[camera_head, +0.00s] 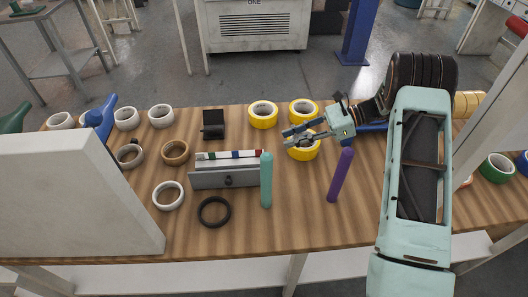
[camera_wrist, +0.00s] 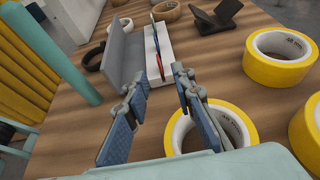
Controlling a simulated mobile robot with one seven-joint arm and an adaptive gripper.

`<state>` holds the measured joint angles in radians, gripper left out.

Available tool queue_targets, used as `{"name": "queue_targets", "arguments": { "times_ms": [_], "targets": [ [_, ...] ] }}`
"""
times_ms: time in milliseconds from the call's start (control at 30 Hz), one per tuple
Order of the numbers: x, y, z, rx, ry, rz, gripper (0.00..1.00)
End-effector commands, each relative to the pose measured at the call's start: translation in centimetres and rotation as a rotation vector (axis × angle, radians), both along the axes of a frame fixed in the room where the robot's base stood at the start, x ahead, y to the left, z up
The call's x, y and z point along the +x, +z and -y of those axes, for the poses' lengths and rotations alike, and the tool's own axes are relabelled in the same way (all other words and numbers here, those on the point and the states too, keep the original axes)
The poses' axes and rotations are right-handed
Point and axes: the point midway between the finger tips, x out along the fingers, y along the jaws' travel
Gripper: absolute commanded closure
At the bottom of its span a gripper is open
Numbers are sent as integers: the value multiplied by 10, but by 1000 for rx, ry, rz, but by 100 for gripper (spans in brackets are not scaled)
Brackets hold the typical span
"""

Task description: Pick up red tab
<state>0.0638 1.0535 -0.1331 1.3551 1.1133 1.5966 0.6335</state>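The red tab (camera_head: 260,153) is a small red piece at the right end of the white strip on top of a grey box (camera_head: 209,180), beside blue and green pieces. My gripper (camera_head: 287,139) is above the table, right of the box and over a yellow tape roll (camera_head: 305,152). In the wrist view my gripper (camera_wrist: 167,85) has its fingers apart, with nothing held between them.
A teal upright stick (camera_head: 266,180) stands close to the box's right end, and a purple one (camera_head: 341,175) stands further right. More yellow rolls (camera_head: 263,114) lie behind. White, brown and black rings (camera_head: 214,212) surround the box. A black holder (camera_head: 213,124) stands behind it.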

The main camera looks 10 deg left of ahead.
Motion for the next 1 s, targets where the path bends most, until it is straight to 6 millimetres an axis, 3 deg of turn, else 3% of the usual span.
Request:
{"name": "queue_targets", "arguments": {
  "times_ms": [200,633,1000],
  "targets": [
    [-10,-13,-31,-2,4,-3,77],
    [-25,-38,-77,-4,5,-1,77],
    [-26,-41,-84,-4,2,2,80]
  ]
}}
